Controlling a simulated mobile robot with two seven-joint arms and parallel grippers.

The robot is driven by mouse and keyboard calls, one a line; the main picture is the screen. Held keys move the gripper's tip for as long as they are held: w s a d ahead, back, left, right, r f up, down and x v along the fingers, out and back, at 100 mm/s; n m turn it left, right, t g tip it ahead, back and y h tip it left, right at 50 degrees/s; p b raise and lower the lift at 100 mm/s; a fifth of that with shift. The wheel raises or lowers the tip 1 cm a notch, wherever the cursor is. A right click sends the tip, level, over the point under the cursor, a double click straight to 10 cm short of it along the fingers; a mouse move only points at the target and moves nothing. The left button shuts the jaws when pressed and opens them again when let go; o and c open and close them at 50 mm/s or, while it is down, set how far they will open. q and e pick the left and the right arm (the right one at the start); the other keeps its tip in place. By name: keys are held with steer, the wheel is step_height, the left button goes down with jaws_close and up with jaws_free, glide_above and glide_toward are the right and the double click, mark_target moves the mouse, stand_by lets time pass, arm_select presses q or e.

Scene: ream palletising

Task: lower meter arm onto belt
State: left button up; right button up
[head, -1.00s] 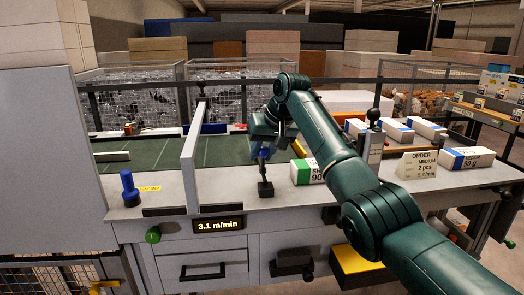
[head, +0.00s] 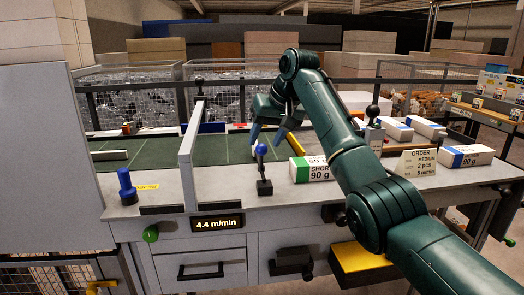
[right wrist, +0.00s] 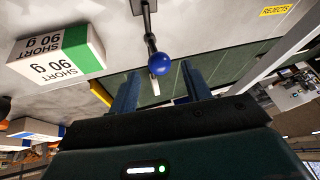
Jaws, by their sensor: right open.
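A thin upright lever with a blue ball knob (head: 262,151) stands on a black base at the front edge of the bench; it may be the meter arm, but I cannot tell for sure. The green belt (head: 160,150) lies behind it. My right gripper (head: 268,139) is open and empty, just above and behind the knob. In the right wrist view the blue ball (right wrist: 159,64) shows beyond the two spread fingers (right wrist: 160,74), apart from them, with its dark rod running to the top. My left gripper is not in view.
A speed display (head: 217,222) reads 4.4 m/min. A pale divider (head: 191,145) crosses the bench to the left, beyond which is a blue knob (head: 126,185).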

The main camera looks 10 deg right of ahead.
steer(key=b+v, duration=0.1)
steer(key=v, duration=0.7)
steer(key=shift+r, duration=0.3)
steer(key=shift+s+d, duration=0.1)
steer(key=shift+s, duration=0.05)
